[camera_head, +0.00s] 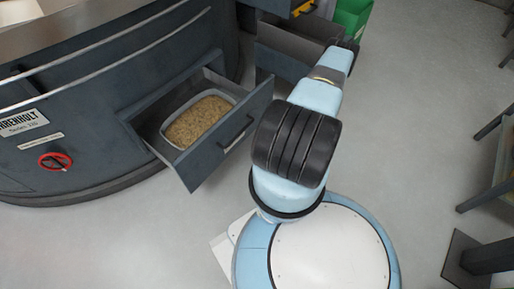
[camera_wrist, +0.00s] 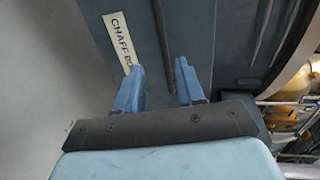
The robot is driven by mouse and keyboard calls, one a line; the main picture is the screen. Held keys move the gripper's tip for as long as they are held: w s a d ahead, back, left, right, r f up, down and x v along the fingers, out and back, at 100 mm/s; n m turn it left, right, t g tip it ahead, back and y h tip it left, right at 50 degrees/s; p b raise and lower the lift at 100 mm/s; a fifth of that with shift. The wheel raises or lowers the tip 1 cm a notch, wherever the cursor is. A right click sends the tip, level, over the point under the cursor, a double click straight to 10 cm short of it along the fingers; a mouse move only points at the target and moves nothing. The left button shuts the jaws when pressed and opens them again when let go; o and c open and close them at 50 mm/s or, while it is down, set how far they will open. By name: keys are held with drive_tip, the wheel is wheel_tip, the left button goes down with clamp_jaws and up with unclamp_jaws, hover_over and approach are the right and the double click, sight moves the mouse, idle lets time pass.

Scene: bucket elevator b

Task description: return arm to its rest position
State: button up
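My gripper (camera_wrist: 158,82) shows in the wrist view with its two blue fingers apart and nothing between them. Beyond the fingers is a dark blue-grey panel with a white label (camera_wrist: 122,42) that reads "CHAFF" and a partly hidden word. I cannot tell how far the fingertips are from the panel. In the head view my light blue arm reaches up and away from my round base, toward the open drawers. The fingers cannot be made out there.
An open drawer (camera_head: 244,125) of the dark machine (camera_head: 90,95) holds a grey tray (camera_head: 163,132) of grainy tan material. Another open drawer (camera_head: 285,45) lies behind it. A green bin (camera_head: 352,16) stands at the back. A bench (camera_head: 497,165) is at right, with clear floor (camera_head: 420,110) between.

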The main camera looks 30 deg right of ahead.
drive_tip(key=w+d+r+n+g+h, duration=0.2)
drive_tip(key=w+d+r+n+g, duration=0.55)
drive_tip(key=w+d+r, duration=0.6)
drive_tip(key=w+a+r+n+h, duration=0.15)
drive_tip(key=w+r, duration=0.25)
drive_tip(key=r, duration=0.9)
drive_tip(key=w+r+n+h, duration=0.2)
drive_tip(key=w+r+h, duration=0.15)
drive_tip(key=r, duration=0.85)
drive_tip(key=s+a+r, duration=0.3)
drive_tip(key=a+r, duration=0.1)
drive_tip(key=r, duration=0.3)
drive_tip(key=s+a+r+n+g, duration=0.15)
drive_tip(key=a+r, duration=0.25)
drive_tip(key=r, duration=0.4)
drive_tip(key=s+a+r, duration=0.4)
drive_tip(key=r, duration=0.3)
drive_tip(key=s+a+r+n+y, duration=0.1)
drive_tip(key=s+a+r, duration=0.3)
drive_tip(key=s, duration=0.6)
drive_tip(key=s+a+r+n+y, duration=0.1)
drive_tip(key=s+a+r, duration=0.4)
drive_tip(key=s+a, duration=0.3)
drive_tip(key=shift+s+a+r, duration=0.25)
drive_tip(key=shift+s+a, duration=0.1)
drive_tip(key=shift+s, duration=0.55)
